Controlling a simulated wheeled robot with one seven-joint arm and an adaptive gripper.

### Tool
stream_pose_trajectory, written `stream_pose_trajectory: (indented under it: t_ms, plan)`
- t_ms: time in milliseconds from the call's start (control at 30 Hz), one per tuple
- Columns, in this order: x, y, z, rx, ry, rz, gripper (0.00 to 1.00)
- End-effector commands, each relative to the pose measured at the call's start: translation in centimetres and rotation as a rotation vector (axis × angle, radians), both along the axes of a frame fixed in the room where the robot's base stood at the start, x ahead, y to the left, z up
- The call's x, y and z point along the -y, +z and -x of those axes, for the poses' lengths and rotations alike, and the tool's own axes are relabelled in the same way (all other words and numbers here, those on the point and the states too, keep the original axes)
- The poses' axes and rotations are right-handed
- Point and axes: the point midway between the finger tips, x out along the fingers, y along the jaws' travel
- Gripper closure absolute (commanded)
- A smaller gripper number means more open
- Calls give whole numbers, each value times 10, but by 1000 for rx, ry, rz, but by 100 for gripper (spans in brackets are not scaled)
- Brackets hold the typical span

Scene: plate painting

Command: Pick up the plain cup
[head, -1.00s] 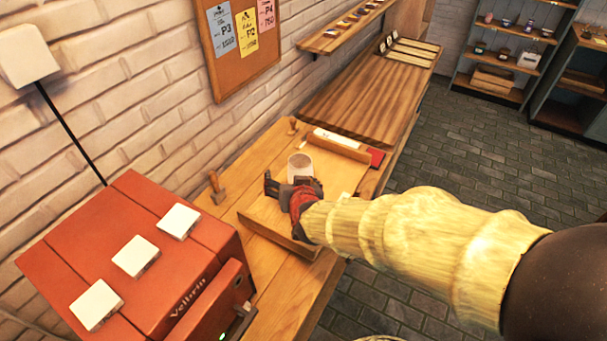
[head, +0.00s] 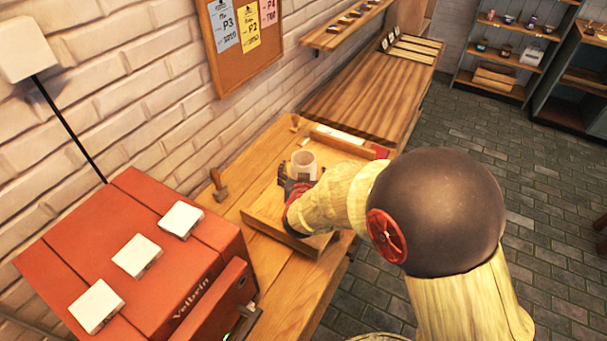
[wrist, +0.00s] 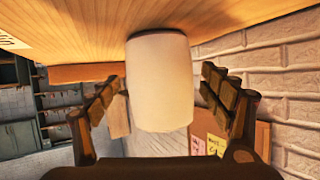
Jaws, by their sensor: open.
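The plain cup (head: 304,165) is white and stands upright on the wooden tray (head: 254,221) on the workbench. In the wrist view the cup (wrist: 160,82) appears upside down, centred between the two fingers of my gripper (wrist: 166,105). The fingers are spread, with a gap showing on each side of the cup. In the head view my gripper (head: 297,186) is at the near side of the cup, partly hidden by my arm. I cannot tell how deep the cup is between the fingertips.
A red kiln-like box (head: 150,262) with white blocks on top stands at the near left. A wooden stamp (head: 218,188) stands left of the tray. The tray has raised edges. A brick wall and a pinboard (head: 240,40) lie behind the bench.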

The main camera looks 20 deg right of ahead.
Motion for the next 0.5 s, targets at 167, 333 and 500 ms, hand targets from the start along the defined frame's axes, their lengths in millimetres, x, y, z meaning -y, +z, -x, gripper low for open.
stream_pose_trajectory:
  t_ms: [167,333,500]
  plan:
    - [3,-4,-9,1,1,1,20]
    - [2,-3,-9,1,1,0,20]
    - [2,-3,-8,1,1,0,29]
